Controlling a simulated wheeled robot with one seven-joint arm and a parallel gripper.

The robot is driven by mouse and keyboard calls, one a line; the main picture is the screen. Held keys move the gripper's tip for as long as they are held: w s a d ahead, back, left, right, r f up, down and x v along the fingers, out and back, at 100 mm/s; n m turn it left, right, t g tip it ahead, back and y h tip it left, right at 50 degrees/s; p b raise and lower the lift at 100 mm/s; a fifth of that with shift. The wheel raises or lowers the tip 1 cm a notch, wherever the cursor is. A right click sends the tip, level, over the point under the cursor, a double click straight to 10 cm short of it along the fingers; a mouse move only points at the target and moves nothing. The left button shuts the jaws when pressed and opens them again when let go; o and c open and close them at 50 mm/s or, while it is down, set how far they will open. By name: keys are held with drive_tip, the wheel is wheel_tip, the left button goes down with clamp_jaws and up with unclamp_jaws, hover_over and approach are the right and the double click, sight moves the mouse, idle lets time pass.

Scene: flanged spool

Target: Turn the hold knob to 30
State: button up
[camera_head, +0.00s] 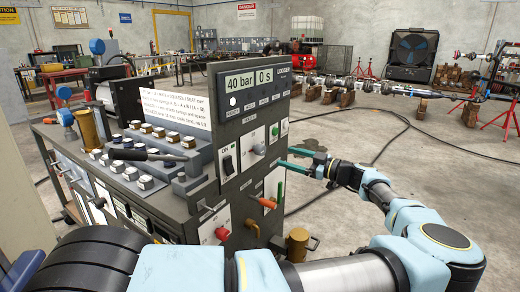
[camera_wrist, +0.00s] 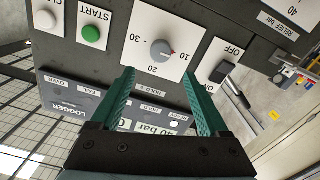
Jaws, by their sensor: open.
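The hold knob (camera_wrist: 162,52) is a round grey knob on a white dial plate above a HOLD s label in the wrist view. Numerals including 30, 20 and 10 surround it. In the head view the knob (camera_head: 259,149) is on the panel's right face. My gripper (camera_wrist: 165,80) is open, its two green fingers pointing at the panel on either side of the dial plate's lower part. Nothing is between them. In the head view my gripper (camera_head: 284,158) is just right of the panel, apparently clear of the knob.
A green START button (camera_wrist: 91,34) and a black OFF switch (camera_wrist: 223,69) flank the dial. The display (camera_head: 250,79) reads 40 bar and 0 s. Open floor lies right.

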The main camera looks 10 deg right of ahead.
sight(263, 150)
drive_tip(key=p+x, duration=0.4)
drive_tip(key=x, duration=0.4)
drive_tip(key=shift+w+a+r, duration=0.15)
drive_tip(key=shift+w+a, duration=0.5)
drive_tip(key=shift+w, duration=0.05)
drive_tip(key=shift+c, duration=0.3)
clamp_jaws()
